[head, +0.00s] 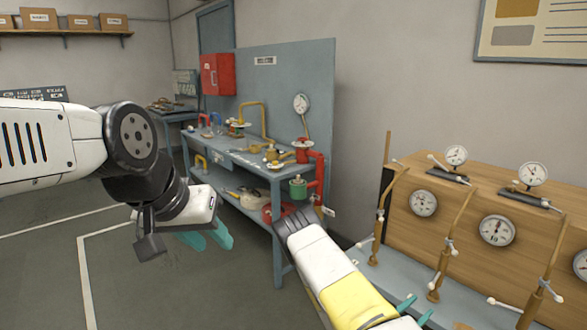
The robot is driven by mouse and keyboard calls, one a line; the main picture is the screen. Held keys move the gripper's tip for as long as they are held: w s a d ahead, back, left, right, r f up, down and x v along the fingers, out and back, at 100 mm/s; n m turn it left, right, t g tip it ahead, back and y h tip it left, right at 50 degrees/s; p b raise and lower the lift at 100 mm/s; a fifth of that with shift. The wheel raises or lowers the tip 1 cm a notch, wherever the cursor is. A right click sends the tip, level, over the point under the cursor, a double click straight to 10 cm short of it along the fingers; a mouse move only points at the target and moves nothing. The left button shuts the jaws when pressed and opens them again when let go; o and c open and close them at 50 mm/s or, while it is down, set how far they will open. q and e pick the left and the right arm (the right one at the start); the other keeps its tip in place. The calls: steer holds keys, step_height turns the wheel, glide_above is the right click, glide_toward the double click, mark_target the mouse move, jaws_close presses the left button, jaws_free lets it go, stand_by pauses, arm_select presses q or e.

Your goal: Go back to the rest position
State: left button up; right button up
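My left gripper (207,237) hangs at the left-centre, in front of the blue workbench and above the grey floor. Its two teal fingers are apart, with nothing between them. My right gripper (416,310) is at the lower right, at the end of my white and yellow arm. Its teal fingertips show apart beside the wooden gauge stand (460,206), and nothing shows between them. The lower part of the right gripper is cut off by the frame edge. The stand carries several round gauges and brass pipes.
The blue workbench (226,150) holds valves, pipes and a gauge (301,104), with red and green fittings at its near end. A red cabinet (217,74) is behind it. A grey-blue surface (390,275) lies under the stand. The floor (140,285) at left is clear.

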steer(key=s+r+m+g+y, duration=0.3)
steer(key=s+r+m+g, duration=0.7)
steer(key=r+m+g, duration=0.5)
steer(key=s+a+r+m+t+y, duration=0.3)
steer(key=a+r+t+y, duration=0.2)
steer(key=a+r, duration=0.5)
steer(key=s+a+r+m+t+y, duration=0.4)
steer(key=a+r+t+y, duration=0.1)
steer(key=a+r+y, duration=0.4)
step_height(320, 180, up, 3)
steer(key=shift+a+f+m+t, duration=0.1)
steer(key=shift+a+m+t, duration=0.2)
steer(key=shift+a, duration=0.95)
